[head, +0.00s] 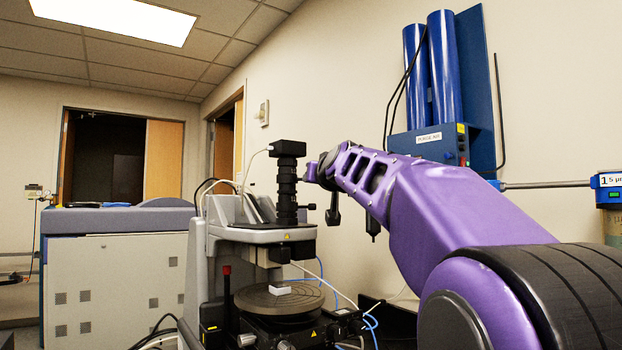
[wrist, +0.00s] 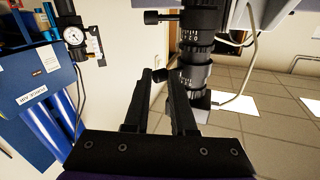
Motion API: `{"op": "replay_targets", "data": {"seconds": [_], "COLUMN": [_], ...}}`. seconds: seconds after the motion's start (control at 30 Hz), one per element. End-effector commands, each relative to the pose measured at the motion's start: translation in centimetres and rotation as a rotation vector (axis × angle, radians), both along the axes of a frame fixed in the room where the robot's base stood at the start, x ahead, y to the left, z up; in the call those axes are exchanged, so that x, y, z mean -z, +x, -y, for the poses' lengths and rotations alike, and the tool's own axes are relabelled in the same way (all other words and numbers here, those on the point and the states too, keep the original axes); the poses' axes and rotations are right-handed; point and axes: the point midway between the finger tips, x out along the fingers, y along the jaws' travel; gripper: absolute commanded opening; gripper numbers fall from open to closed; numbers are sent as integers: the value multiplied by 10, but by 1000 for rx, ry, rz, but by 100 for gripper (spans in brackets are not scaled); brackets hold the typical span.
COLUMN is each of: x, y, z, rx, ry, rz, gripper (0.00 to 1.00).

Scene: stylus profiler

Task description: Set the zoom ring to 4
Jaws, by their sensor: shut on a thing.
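The black microscope column (head: 287,185) stands upright above the profiler stage in the head view. In the wrist view, which appears upside down, the column (wrist: 196,45) carries rings with small white markings. The ring nearest my fingers (wrist: 195,77) has a scale too small to read, so I cannot tell its setting. My gripper (wrist: 162,78) is shut on a small dark knob (wrist: 160,75) that sticks out from the column beside this ring. The fingers partly hide the knob. In the head view my gripper (head: 312,172) is at the column's right side.
Another dark knob (wrist: 153,17) sticks out farther along the column. A round stage (head: 279,300) with a small white block (head: 277,291) lies below. A cable (head: 258,158) runs from the column's top. A blue wall unit (head: 425,143) with cylinders stands behind my arm.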

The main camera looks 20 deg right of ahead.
Motion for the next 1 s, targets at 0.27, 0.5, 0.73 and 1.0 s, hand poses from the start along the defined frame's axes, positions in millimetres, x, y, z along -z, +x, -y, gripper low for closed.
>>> {"op": "replay_targets", "data": {"seconds": [0.27, 0.5, 0.73, 1.0], "x": [-1, 0, 0, 0], "y": [0, 0, 0, 0], "z": [0, 0, 0, 0], "rx": [0, 0, 0, 0], "ry": [0, 0, 0, 0], "rz": [1, 1, 1, 0], "gripper": [0, 45, 53, 53]}}
